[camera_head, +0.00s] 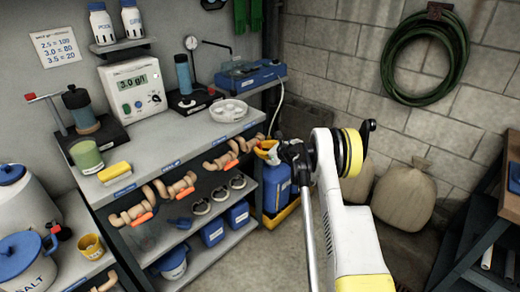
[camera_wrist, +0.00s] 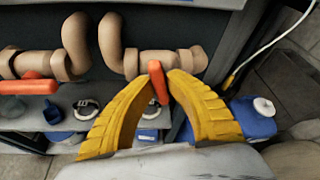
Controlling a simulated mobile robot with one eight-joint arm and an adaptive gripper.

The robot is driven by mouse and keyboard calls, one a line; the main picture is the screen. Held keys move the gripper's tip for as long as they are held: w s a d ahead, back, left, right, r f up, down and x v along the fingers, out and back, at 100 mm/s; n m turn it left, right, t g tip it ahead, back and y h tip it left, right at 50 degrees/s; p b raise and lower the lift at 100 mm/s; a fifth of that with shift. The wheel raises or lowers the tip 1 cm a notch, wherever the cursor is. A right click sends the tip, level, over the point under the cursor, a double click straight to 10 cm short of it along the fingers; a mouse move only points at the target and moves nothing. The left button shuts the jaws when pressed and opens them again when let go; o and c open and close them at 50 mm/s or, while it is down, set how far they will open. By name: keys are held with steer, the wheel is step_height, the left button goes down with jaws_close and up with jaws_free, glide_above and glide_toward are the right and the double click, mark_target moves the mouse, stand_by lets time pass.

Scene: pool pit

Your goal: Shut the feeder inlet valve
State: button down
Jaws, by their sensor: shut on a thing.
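Tan pipes with orange-handled valves run along the front of the bench. My gripper (camera_head: 267,152) is at the rightmost valve, just under the bench edge. In the wrist view my gripper (camera_wrist: 161,80) is shut on that valve's orange handle (camera_wrist: 156,88), which stands out from the tan pipe (camera_wrist: 150,62) toward the camera, crosswise to it. The neighbouring orange handle (camera_wrist: 28,86) lies along its pipe. In the head view other orange handles (camera_head: 140,219) (camera_head: 187,192) show farther left. The labels on the bench edge are too small to read, so I cannot tell which valve is the feeder inlet.
A blue jug (camera_head: 276,188) stands below my gripper. The lower shelf (camera_head: 200,255) holds blue containers. The bench top carries a photometer (camera_head: 133,84) and a white dish (camera_head: 229,110). Sacks (camera_head: 404,195) lean at the wall; a dark rack (camera_head: 490,225) stands right.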

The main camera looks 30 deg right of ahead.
steer(key=shift+m+y, duration=0.6)
steer(key=shift+m, duration=0.2)
steer(key=c, duration=1.4)
jaws_free()
